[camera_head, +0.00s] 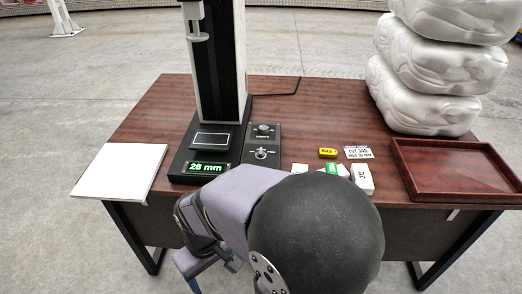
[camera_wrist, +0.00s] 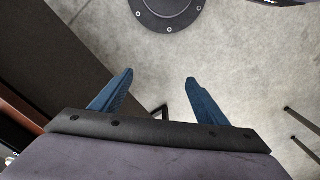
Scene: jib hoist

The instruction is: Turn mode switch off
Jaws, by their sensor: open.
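The hoist stand (camera_head: 215,65) is a tall black and white column on the desk, with a lit display (camera_head: 207,168) reading "28 mm" at its base. A dark control panel (camera_head: 258,141) right of the display carries two controls. The upper one is a knob (camera_head: 263,128) and the lower one a switch (camera_head: 261,153); I cannot tell the setting of either. My gripper (camera_wrist: 157,90) shows in the wrist view with its two blue fingers apart and nothing between them. In the head view it is low in front of the desk, partly hidden by my arm, away from the panel.
The wooden desk (camera_head: 310,105) holds a white board (camera_head: 119,171) at left and a red-brown tray (camera_head: 455,168) at right. Stacked white wrapped bundles (camera_head: 430,95) stand behind the tray. A yellow tag (camera_head: 327,152), a label card (camera_head: 358,153) and small boxes (camera_head: 362,179) lie right of the panel.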

